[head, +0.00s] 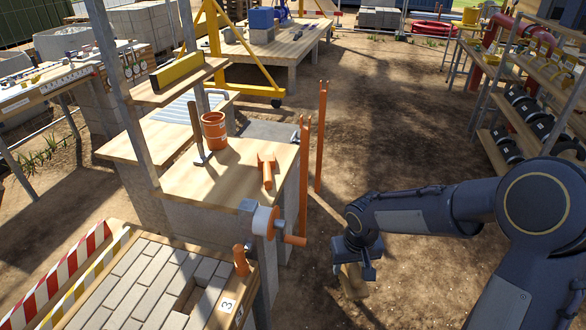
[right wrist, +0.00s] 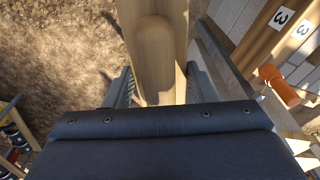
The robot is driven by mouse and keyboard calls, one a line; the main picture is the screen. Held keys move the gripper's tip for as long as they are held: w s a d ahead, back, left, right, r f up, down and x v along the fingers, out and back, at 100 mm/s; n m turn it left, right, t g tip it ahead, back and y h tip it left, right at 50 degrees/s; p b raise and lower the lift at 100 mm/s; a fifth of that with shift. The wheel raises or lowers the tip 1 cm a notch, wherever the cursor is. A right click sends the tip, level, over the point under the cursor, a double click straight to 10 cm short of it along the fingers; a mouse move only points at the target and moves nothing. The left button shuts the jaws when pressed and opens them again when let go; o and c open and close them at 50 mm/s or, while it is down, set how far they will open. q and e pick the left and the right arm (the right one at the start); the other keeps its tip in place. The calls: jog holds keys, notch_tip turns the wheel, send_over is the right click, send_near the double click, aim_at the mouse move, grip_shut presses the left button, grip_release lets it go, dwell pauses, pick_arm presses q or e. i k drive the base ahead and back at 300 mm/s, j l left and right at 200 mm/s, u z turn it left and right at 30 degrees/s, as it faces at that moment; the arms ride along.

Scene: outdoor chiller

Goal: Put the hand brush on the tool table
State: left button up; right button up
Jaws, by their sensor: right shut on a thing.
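My right gripper (head: 354,266) hangs over the bare ground, right of the wooden-topped table (head: 225,185), which looks like the tool table. It is shut on a pale wooden piece, which I take to be the hand brush (head: 352,284); it points down from the jaws. In the right wrist view the brush (right wrist: 155,55) stands between the two fingers (right wrist: 160,90), with a rounded raised part along its face. Its bristles cannot be made out. On the table are an orange bucket (head: 214,130), a hammer (head: 197,135) and an orange tool (head: 266,170). My left gripper is out of view.
Two orange posts (head: 304,165) rise at the table's right edge. A paving-block bench (head: 130,290) stands at the front left. Shelves (head: 525,125) stand at the right. The ground between is clear.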

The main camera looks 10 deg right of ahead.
aim_at(237, 167)
jog(key=i+l+z, duration=0.2)
jog(key=l, duration=0.25)
jog(key=i+l+z, duration=0.25)
jog(key=l, duration=0.15)
jog(key=i+l+z, duration=0.2)
jog(key=l, duration=0.2)
jog(key=i+l+u, duration=0.1)
jog(key=i, duration=0.25)
jog(key=i+l+u, duration=0.1)
jog(key=i, duration=0.3)
jog(key=i+l+u, duration=0.1)
jog(key=i, duration=0.25)
jog(key=i+u, duration=0.15)
jog(key=u, duration=0.25)
jog(key=i+l+u, duration=0.1)
jog(key=u, duration=0.35)
jog(key=i+l+u, duration=0.15)
jog(key=u, duration=0.25)
jog(key=i+l+u, duration=0.15)
jog(key=u, duration=0.25)
jog(key=i+l+u, duration=0.1)
jog(key=u, duration=0.35)
jog(key=i+l+u, duration=0.1)
jog(key=u, duration=0.3)
jog(key=i+l+u, duration=0.1)
jog(key=u, duration=0.3)
jog(key=l+u, duration=0.35)
jog(key=i+l+u, duration=0.1)
jog(key=u, duration=0.3)
jog(key=l, duration=0.1)
